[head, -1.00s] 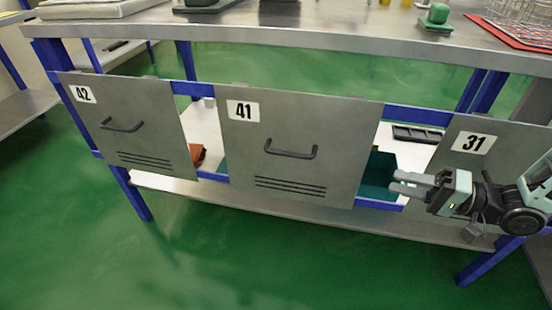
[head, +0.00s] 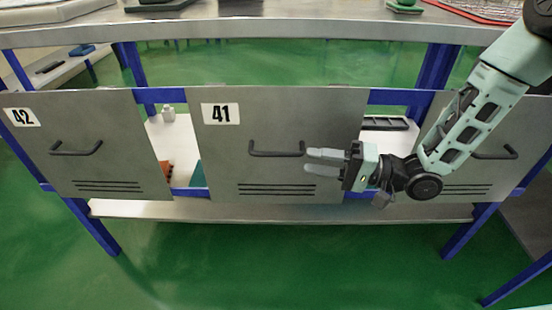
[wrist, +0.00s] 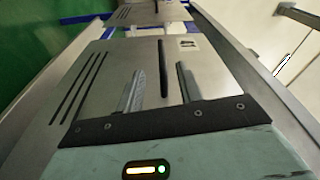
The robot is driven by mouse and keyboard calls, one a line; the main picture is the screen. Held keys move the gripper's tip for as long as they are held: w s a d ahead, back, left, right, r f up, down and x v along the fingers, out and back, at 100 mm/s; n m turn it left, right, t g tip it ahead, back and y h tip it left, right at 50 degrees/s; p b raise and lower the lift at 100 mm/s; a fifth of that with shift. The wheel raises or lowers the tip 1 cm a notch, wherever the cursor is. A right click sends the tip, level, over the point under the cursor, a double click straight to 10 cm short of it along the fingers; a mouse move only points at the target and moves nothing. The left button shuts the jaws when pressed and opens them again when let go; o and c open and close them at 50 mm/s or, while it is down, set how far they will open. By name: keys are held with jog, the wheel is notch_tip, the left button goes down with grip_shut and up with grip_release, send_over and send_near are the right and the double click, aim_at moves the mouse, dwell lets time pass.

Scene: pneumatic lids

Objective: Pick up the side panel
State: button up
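Three grey panels hang in a row on the blue frame: panel 42 (head: 75,125), panel 41 (head: 240,145) and a right panel (head: 510,130) whose number is hidden behind my arm. Each has a dark bar handle and slots below it. My gripper (head: 308,162) is in front of the right part of panel 41, fingers pointing left. Its fingertips overlap the right end of panel 41's handle (head: 277,153) in the head view. In the wrist view, my two fingers (wrist: 160,88) are apart and empty, with the handle (wrist: 162,58) ahead between their lines. Contact cannot be told.
A steel worktop (head: 230,30) runs above the panels and a lower shelf (head: 290,211) below. Gaps between panels show a white shelf with a dark tray (head: 386,123) and a reddish item (head: 167,169). Green floor (head: 290,265) in front is clear.

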aim_at(282, 153)
jog(key=a+b, duration=0.1)
jog(key=a, duration=0.1)
jog(key=w+a+b, duration=0.1)
jog(key=a, duration=0.2)
jog(key=w+a, duration=0.1)
jog(key=a, duration=0.1)
jog(key=shift+w+a+r+b, duration=0.1)
jog(key=shift+a+r+b, duration=0.2)
jog(key=shift+b, duration=0.1)
jog(key=shift+r, duration=0.1)
grip_shut()
